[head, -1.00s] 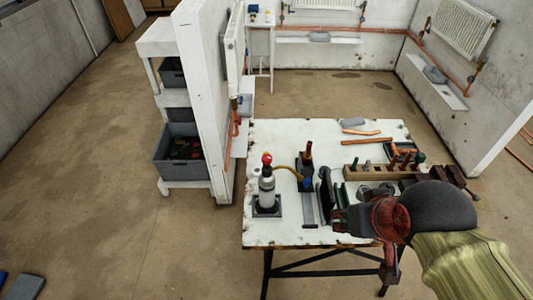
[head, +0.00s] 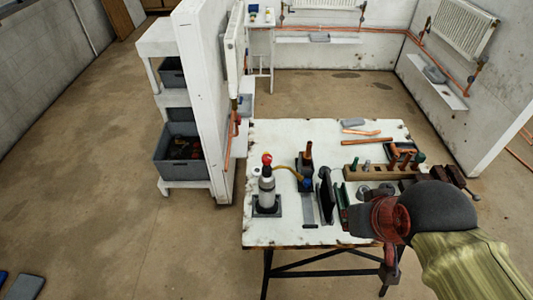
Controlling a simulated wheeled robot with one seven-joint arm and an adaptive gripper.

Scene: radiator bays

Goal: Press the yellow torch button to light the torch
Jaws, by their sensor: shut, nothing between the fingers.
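A torch (head: 306,168) with a copper-coloured top stands upright in a dark stand near the middle of the white bench. A yellow hose joins it to a grey gas bottle (head: 267,190) with a red top, on a dark base at the left. A small blue patch shows low on the stand. The yellow button is too small to make out. No flame shows. My gripper (head: 351,217) is over the bench's front right part, right of the torch and apart from it. It is small and partly hidden by my wrist, shut and empty.
A dark upright panel (head: 326,196) stands between the torch and my gripper. A wooden rack (head: 362,173) of tools and a dark red vice (head: 447,175) are at the right. Copper pipes (head: 366,141) lie behind. The bench's back left (head: 275,135) is clear.

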